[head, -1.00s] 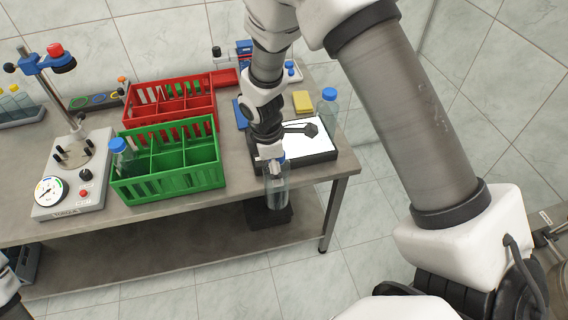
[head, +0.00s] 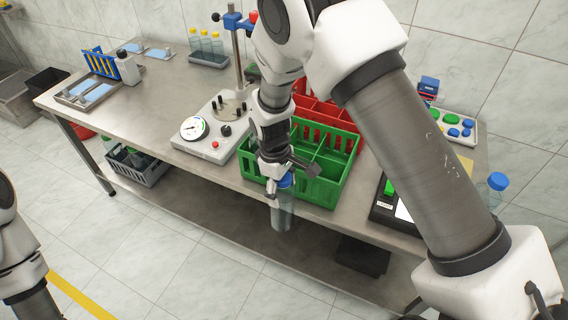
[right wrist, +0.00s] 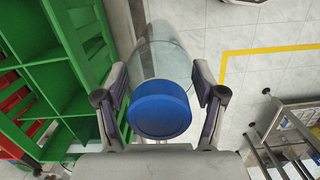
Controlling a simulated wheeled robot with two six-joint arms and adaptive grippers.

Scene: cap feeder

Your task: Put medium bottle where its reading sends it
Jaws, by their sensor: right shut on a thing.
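My right gripper (head: 275,181) is shut on a clear bottle with a blue cap (head: 283,214), held upright just beyond the table's front edge, in front of the green crate. In the right wrist view the gripper (right wrist: 160,97) has a finger on each side of the blue cap (right wrist: 160,108). The green crate (head: 312,190) has compartments, partly hidden by my arm. The red crate (head: 325,114) stands behind it. The torque tester (head: 212,150), with a round dial, stands left of the crates; its reading is too small to tell. My left gripper is out of view.
A black device with a green light (head: 388,190) is partly behind my right arm. Another blue-capped bottle (head: 496,183) stands at the right. A tray of caps (head: 458,127) is at the back right. Bottles with yellow caps (head: 205,45) stand behind. The table's left front is clear.

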